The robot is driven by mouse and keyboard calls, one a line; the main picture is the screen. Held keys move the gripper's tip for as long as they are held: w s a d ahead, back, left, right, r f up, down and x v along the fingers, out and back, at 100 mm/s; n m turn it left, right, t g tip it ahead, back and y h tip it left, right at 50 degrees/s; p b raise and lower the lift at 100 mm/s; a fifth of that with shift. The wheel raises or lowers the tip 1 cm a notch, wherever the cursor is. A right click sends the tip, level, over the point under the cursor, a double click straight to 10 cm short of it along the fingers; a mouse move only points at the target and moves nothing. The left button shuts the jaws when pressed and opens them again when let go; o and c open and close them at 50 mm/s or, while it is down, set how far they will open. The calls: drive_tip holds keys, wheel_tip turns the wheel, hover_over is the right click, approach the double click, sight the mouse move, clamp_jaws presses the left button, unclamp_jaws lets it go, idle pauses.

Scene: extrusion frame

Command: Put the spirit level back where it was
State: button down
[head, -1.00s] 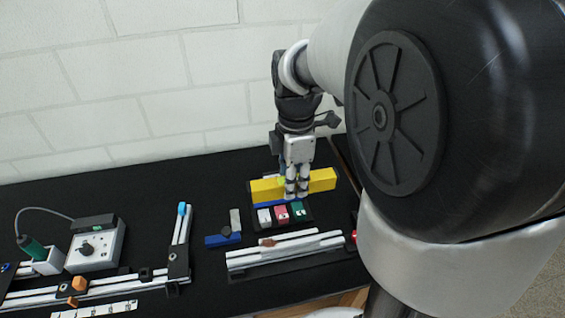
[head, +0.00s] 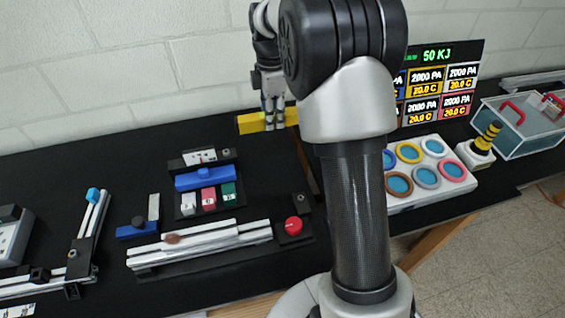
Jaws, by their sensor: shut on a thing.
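The spirit level is a long yellow bar (head: 250,124) in the head view, at the back of the black table near the wall. My gripper (head: 273,122) is shut on it from above. My own arm hides the bar's right end. I cannot tell whether the bar touches the table or hangs just above it.
A black holder with a blue bar (head: 205,178) and several small coloured blocks stands in front of the level. Aluminium rails (head: 200,243) and a red button (head: 294,227) lie nearer. A white panel with coloured rings (head: 430,172), a display board (head: 440,85) and a clear box (head: 520,122) stand right.

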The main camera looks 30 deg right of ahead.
sight(274, 167)
wheel_tip(274, 167, down, 18)
drive_tip(key=b, duration=0.5)
drive_tip(key=shift+f, duration=0.1)
drive_tip(key=shift+f, duration=0.2)
drive_tip(key=c, duration=1.3)
unclamp_jaws()
